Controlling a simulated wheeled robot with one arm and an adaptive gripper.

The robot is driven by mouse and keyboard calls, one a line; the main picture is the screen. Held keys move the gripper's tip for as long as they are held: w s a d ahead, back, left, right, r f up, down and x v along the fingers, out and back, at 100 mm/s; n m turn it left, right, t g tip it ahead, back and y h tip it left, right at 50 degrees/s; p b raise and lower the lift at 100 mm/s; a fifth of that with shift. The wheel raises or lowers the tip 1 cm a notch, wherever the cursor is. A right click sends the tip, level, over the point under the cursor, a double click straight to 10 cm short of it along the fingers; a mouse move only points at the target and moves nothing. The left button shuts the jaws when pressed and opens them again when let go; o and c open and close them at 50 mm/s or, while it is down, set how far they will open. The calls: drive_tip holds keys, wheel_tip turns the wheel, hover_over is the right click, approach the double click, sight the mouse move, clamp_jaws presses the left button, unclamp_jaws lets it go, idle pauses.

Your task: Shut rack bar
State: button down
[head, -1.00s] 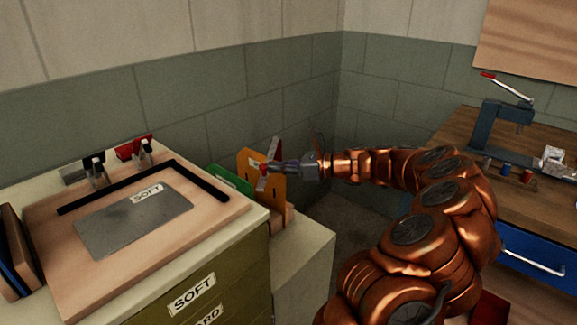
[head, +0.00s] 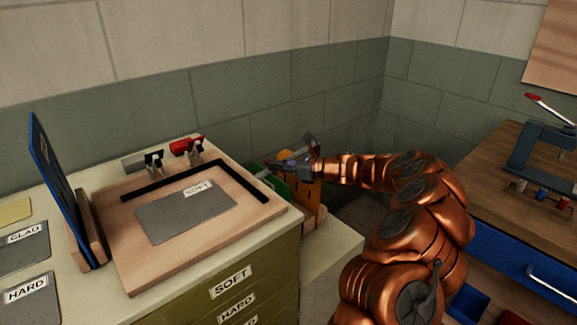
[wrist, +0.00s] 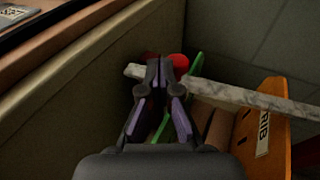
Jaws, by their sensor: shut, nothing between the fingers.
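The rack bar (wrist: 245,97) is a pale grey, mottled strip in the wrist view. It runs across the rack, above the green board (wrist: 163,128) and the orange board marked RIB (wrist: 262,135). A red knob (wrist: 180,62) shows beside its left part. My gripper (wrist: 158,65) is shut and empty, its fingertips over the bar's left end; I cannot tell whether they touch it. The bar is mostly hidden there.
The olive drawer cabinet (head: 255,262) stands close to the left of the rack, with a wooden board (head: 150,262) and a grey SOFT sheet (head: 190,213) on top. Red (head: 187,145) and grey clamps stand behind. A workbench (head: 500,175) is at right.

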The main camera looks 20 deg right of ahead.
sight(267, 162)
drive_tip(key=shift+w+a+f+p, duration=0.1)
drive_tip(key=shift+w+a+p, duration=0.1)
drive_tip(key=shift+w+a, duration=0.3)
drive_tip(key=shift+w+a+p, duration=0.15)
drive_tip(key=shift+w+a, duration=0.15)
drive_tip(key=shift+w, duration=0.35)
drive_tip(key=shift+w+a, duration=0.25)
drive_tip(key=shift+w, duration=0.25)
drive_tip(key=shift+s, duration=0.1)
drive_tip(key=s+d+r, duration=0.1)
drive_tip(key=s, duration=0.5)
drive_tip(key=s+d+r, duration=0.1)
drive_tip(key=s+d, duration=0.1)
drive_tip(key=s, duration=0.5)
drive_tip(key=shift+s+r+p, duration=0.2)
drive_tip(key=shift+r+p, duration=0.1)
drive_tip(key=shift+p, duration=0.05)
